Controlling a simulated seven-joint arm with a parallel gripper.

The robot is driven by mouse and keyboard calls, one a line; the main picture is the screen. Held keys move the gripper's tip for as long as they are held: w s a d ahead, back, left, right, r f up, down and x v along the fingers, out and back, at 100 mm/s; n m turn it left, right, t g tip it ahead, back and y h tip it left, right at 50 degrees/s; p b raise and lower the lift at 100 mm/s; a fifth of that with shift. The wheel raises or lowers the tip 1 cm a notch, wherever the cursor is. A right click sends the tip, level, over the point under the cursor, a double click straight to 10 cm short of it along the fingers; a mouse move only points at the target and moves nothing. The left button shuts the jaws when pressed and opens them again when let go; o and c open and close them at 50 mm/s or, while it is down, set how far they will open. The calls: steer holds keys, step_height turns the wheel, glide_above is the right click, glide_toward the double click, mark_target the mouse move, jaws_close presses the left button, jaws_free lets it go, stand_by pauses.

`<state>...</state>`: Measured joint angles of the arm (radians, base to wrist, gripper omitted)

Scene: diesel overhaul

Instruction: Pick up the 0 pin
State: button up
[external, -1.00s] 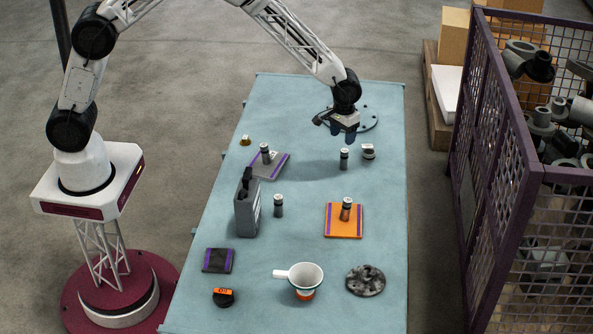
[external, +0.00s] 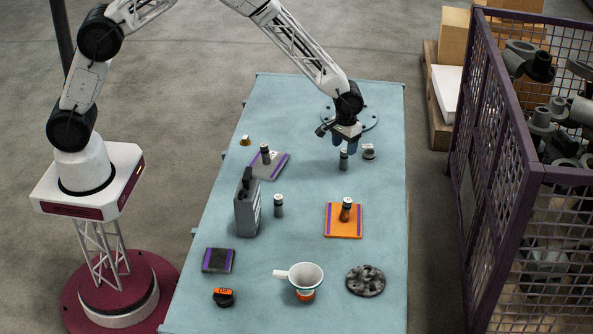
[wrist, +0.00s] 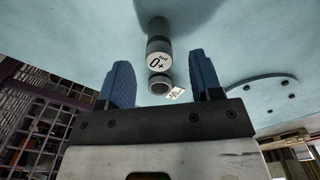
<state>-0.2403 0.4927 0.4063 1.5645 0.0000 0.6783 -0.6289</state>
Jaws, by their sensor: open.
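A dark grey pin (external: 344,161) stands upright on the blue table, right below my gripper (external: 345,144). Similar pins stand on a grey and purple pad (external: 280,170), on the bare table (external: 279,206) and on an orange pad (external: 333,229). Their labels are too small to read.
A mesh cage (external: 475,130) stands right of the table.

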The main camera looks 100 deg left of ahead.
mark_target(343, 151)
steer(key=shift+f, duration=0.1)
steer(key=shift+f, duration=2.5)
jaws_close()
steer(key=shift+r, duration=0.15)
steer(key=shift+r, duration=0.7)
step_height(343, 151, up, 2)
steer(key=shift+w+r, duration=0.1)
steer(key=s+d, duration=0.1)
steer(key=s, duration=0.4)
steer(key=s+d, duration=0.1)
steer(key=s, duration=0.4)
steer(key=s+d+r, duration=0.1)
steer(key=s, duration=0.4)
steer(key=shift+s+d, duration=0.35)
steer(key=shift+d, duration=0.05)
